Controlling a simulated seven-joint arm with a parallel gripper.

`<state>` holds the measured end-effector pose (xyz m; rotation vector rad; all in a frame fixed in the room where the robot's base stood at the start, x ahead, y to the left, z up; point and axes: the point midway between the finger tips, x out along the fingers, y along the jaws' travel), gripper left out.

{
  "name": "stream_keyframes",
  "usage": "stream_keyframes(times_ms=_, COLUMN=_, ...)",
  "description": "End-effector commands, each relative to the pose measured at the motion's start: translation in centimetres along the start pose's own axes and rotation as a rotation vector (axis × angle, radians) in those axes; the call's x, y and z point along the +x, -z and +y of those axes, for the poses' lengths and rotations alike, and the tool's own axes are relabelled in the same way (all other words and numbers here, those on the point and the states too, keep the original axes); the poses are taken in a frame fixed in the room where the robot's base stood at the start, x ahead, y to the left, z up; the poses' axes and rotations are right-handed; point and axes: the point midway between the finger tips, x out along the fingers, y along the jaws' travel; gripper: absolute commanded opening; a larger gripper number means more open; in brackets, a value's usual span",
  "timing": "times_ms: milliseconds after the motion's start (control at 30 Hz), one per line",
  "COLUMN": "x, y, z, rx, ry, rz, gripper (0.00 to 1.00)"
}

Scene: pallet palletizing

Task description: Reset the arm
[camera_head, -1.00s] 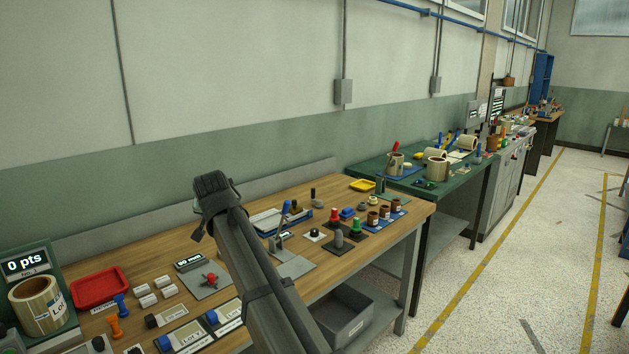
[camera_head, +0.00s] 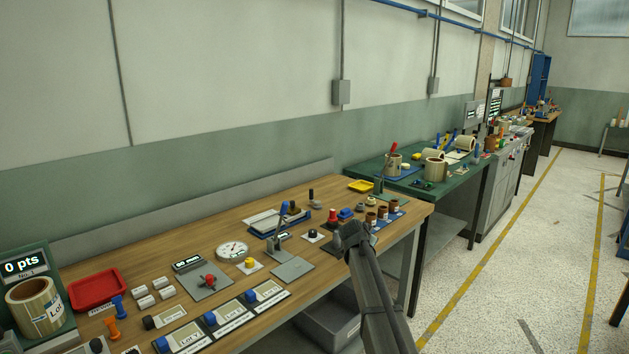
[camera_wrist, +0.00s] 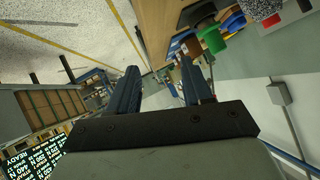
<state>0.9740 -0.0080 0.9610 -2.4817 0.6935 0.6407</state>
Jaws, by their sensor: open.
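My arm rises from the lower right in the head view, and its end (camera_head: 352,236) stands over the front right edge of the wooden workbench (camera_head: 150,250). The fingers cannot be made out there. In the wrist view, the two dark fingers of my gripper (camera_wrist: 157,66) are apart, with nothing held between them. Beyond the fingers, the wrist view shows the bench side with a green-topped item (camera_wrist: 212,38), small brown containers and the floor. The arm end hides a small part of the bench's right side in the head view.
The bench carries a red tray (camera_head: 97,291), a round dial (camera_head: 232,250), a grey plate (camera_head: 291,269), a red knob (camera_head: 332,215) and several small parts. A green table (camera_head: 410,176) stands behind it. A grey bin (camera_head: 325,330) sits below. The floor at right is open.

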Motion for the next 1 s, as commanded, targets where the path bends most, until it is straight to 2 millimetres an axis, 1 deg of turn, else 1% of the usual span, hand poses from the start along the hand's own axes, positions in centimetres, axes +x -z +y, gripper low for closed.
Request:
stream_keyframes(times_ms=33, x=2.0, y=-1.0, z=2.5, rx=-0.015, ry=-0.039, rz=-0.010, gripper=0.50)
stream_keyframes(times_ms=67, x=2.9, y=-1.5, z=3.8, rx=-0.023, ry=-0.059, rz=-0.015, gripper=0.50)
stream_keyframes(times_ms=100, x=4.0, y=-2.4, z=5.4, rx=-0.036, ry=-0.083, rz=-0.025, gripper=0.50)
stream_keyframes(times_ms=167, x=5.6, y=-3.7, z=7.9, rx=-0.054, ry=-0.119, rz=-0.042, gripper=0.50)
stream_keyframes(times_ms=200, x=6.4, y=-4.8, z=9.5, rx=-0.068, ry=-0.142, rz=-0.055, gripper=0.50)
stream_keyframes(times_ms=267, x=7.6, y=-6.5, z=11.9, rx=-0.090, ry=-0.175, rz=-0.079, gripper=0.50)
stream_keyframes(times_ms=300, x=8.2, y=-7.8, z=13.6, rx=-0.105, ry=-0.196, rz=-0.098, gripper=0.50)
stream_keyframes(times_ms=367, x=8.9, y=-10.0, z=15.8, rx=-0.131, ry=-0.223, rz=-0.130, gripper=0.50)
stream_keyframes(times_ms=400, x=9.2, y=-11.6, z=17.3, rx=-0.150, ry=-0.240, rz=-0.155, gripper=0.50)
stream_keyframes(times_ms=467, x=9.4, y=-14.1, z=19.4, rx=-0.177, ry=-0.264, rz=-0.195, gripper=0.50)
stream_keyframes(times_ms=500, x=9.5, y=-15.8, z=20.8, rx=-0.196, ry=-0.278, rz=-0.224, gripper=0.50)
stream_keyframes(times_ms=567, x=9.3, y=-18.4, z=22.7, rx=-0.226, ry=-0.296, rz=-0.270, gripper=0.50)
stream_keyframes(times_ms=600, x=9.1, y=-20.3, z=24.0, rx=-0.247, ry=-0.307, rz=-0.304, gripper=0.50)
stream_keyframes(times_ms=667, x=8.6, y=-23.1, z=25.8, rx=-0.279, ry=-0.320, rz=-0.355, gripper=0.50)
stream_keyframes(times_ms=700, x=8.2, y=-24.9, z=27.0, rx=-0.300, ry=-0.328, rz=-0.390, gripper=0.50)
stream_keyframes(times_ms=767, x=7.4, y=-27.6, z=28.8, rx=-0.331, ry=-0.339, rz=-0.444, gripper=0.50)
stream_keyframes(times_ms=800, x=6.8, y=-29.4, z=30.0, rx=-0.353, ry=-0.344, rz=-0.479, gripper=0.50)
stream_keyframes(times_ms=867, x=5.8, y=-32.0, z=31.7, rx=-0.383, ry=-0.352, rz=-0.535, gripper=0.50)
stream_keyframes(times_ms=900, x=5.1, y=-33.8, z=32.9, rx=-0.404, ry=-0.357, rz=-0.572, gripper=0.50)
stream_keyframes(times_ms=967, x=4.0, y=-36.2, z=34.6, rx=-0.434, ry=-0.362, rz=-0.628, gripper=0.50)
stream_keyframes(times_ms=1000, x=3.1, y=-37.9, z=35.8, rx=-0.453, ry=-0.365, rz=-0.665, gripper=0.50)
